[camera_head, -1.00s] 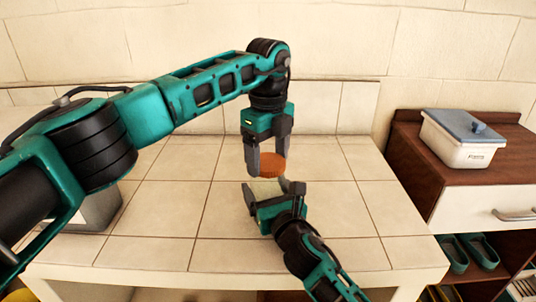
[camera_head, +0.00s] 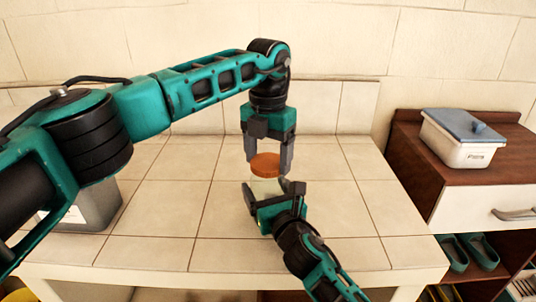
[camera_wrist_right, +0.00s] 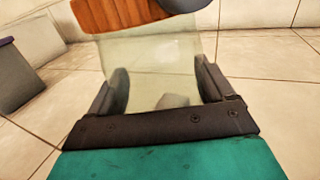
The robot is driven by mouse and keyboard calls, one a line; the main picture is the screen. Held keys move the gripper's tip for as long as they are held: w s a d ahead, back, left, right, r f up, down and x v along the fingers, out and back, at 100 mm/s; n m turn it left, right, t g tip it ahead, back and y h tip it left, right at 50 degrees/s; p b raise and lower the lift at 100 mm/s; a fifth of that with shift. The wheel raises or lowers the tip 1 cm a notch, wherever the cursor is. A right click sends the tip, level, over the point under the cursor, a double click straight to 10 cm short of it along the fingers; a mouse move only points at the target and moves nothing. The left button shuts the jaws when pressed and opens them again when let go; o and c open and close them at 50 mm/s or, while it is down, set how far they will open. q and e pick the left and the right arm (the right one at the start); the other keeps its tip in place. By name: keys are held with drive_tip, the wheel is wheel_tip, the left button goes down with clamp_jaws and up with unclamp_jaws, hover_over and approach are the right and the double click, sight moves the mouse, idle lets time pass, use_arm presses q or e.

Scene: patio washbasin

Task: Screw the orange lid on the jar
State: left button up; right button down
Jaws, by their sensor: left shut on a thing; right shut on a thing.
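The orange lid (camera_head: 265,164) is held level between the fingers of my left gripper (camera_head: 267,164), which points straight down from above. The pale, see-through jar (camera_head: 266,187) stands directly below the lid. My right gripper (camera_head: 272,190) is shut around the jar's sides from the front. In the right wrist view the jar (camera_wrist_right: 152,68) sits between the right fingers (camera_wrist_right: 160,90). The orange lid (camera_wrist_right: 120,12) is at its top there, beside a dark left fingertip. The lid appears to be at the jar's mouth; whether threads engage cannot be seen.
The tiled counter (camera_head: 170,215) is mostly clear around the jar. A grey box-like container (camera_head: 95,207) stands at the left, partly behind my left arm. A wooden cabinet (camera_head: 408,140) at the right bears a white box with a blue lid (camera_head: 460,140).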

use_arm(q)
drive_tip(key=m, duration=0.3)
drive_tip(key=shift+m, duration=0.4)
drive_tip(key=m, duration=0.3)
drive_tip(key=shift+m, duration=0.4)
drive_tip(key=m, duration=0.3)
drive_tip(key=shift+m, duration=0.4)
drive_tip(key=m, duration=0.4)
drive_tip(key=o, duration=1.2)
drive_tip(key=shift+c, duration=0.2)
drive_tip(key=shift+r, duration=0.1)
wheel_tip(320, 180, up, 12)
